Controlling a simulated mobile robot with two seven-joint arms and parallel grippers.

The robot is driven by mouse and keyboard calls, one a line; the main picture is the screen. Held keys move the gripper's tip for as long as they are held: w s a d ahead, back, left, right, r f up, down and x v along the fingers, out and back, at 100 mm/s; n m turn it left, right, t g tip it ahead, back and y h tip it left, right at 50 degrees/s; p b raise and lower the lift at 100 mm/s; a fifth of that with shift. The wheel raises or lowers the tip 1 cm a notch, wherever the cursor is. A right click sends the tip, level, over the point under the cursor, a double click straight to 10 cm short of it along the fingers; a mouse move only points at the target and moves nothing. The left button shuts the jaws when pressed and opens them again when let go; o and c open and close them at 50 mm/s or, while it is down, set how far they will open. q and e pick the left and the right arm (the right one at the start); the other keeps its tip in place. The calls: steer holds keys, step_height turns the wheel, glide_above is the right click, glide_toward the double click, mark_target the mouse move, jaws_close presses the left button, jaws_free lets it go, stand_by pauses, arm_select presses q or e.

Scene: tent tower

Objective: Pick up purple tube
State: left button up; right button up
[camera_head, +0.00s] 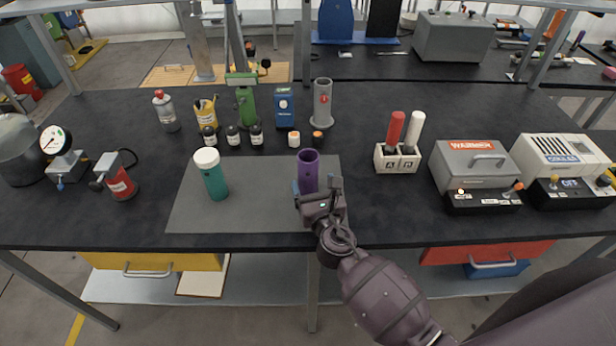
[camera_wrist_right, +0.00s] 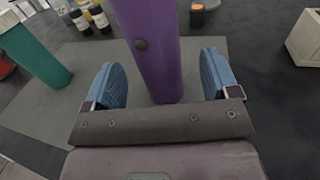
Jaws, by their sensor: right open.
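The purple tube (camera_head: 308,170) stands upright on the grey mat (camera_head: 255,215) near the front of the bench. My right gripper (camera_head: 318,188) is at the tube from the front. In the right wrist view the purple tube (camera_wrist_right: 160,55) stands between the two blue finger pads of my right gripper (camera_wrist_right: 162,88). The pads are open, with a gap on each side of the tube. The tube's base is partly hidden by the gripper body. My left gripper is not seen in either view.
A green tube with a white cap (camera_head: 213,177) stands on the mat to the left. Small bottles (camera_head: 233,136) and a grey cylinder (camera_head: 322,104) stand behind. A white holder with red and white handles (camera_head: 397,158) and the warmer box (camera_head: 475,168) are to the right.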

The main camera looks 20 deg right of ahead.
mark_target(308, 160)
steer(key=shift+w, duration=2.6)
steer(key=shift+c, duration=0.3)
steer(key=c, duration=1)
